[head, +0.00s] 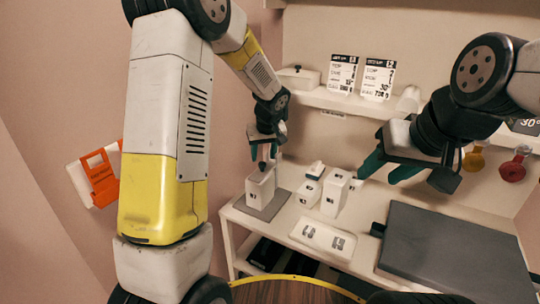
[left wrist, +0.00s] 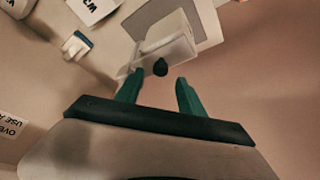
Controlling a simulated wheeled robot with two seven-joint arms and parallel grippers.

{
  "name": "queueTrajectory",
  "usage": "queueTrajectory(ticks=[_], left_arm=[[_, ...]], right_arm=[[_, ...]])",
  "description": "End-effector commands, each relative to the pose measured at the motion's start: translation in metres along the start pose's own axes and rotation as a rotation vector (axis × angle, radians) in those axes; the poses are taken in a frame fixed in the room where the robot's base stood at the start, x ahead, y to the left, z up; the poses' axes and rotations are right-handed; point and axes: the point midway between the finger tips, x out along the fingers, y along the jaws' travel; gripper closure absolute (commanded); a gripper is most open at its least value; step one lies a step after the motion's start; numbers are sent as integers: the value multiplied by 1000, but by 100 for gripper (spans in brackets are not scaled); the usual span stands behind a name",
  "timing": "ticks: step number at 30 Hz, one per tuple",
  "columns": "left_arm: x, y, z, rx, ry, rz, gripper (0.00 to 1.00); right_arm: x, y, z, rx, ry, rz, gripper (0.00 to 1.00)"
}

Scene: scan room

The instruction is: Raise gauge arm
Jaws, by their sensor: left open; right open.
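A white upright block (head: 260,188) stands on a grey plate (head: 270,208) at the left end of the counter; I take it to be the gauge, though its arm is hard to make out. In the left wrist view a pale block-like body (left wrist: 172,52) carries a small dark knob (left wrist: 160,67). My left gripper (head: 262,163) is over the block's top, its green fingers open. In the left wrist view the fingers (left wrist: 159,90) are spread on either side below the knob, with nothing between them. My right gripper (head: 378,172) is open and empty above the counter.
White boxes (head: 335,193) stand right of the block. A dark grey panel (head: 450,250) covers the counter's right. A shelf (head: 330,101) holds cards above. An orange item (head: 102,178) hangs on the left wall.

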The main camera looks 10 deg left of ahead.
Motion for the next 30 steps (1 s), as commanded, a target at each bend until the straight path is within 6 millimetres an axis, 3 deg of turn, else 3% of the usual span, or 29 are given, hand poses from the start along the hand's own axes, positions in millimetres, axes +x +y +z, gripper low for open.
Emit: queueTrajectory(ticks=[7, 18, 25, 30], left_arm=[[34, 0, 0, -1, -2, -1, 54], [41, 0, 0, -1, 0, 0, 54], [41, 0, 0, 0, -1, 0, 97], [41, 0, 0, 0, -1, 0, 100]], right_arm=[[0, 0, 0, 0, 0, 0, 54], [0, 0, 0, 0, 0, 0, 54], [0, 0, 0, 0, 0, 0, 54], [0, 0, 0, 0, 0, 0, 54]])
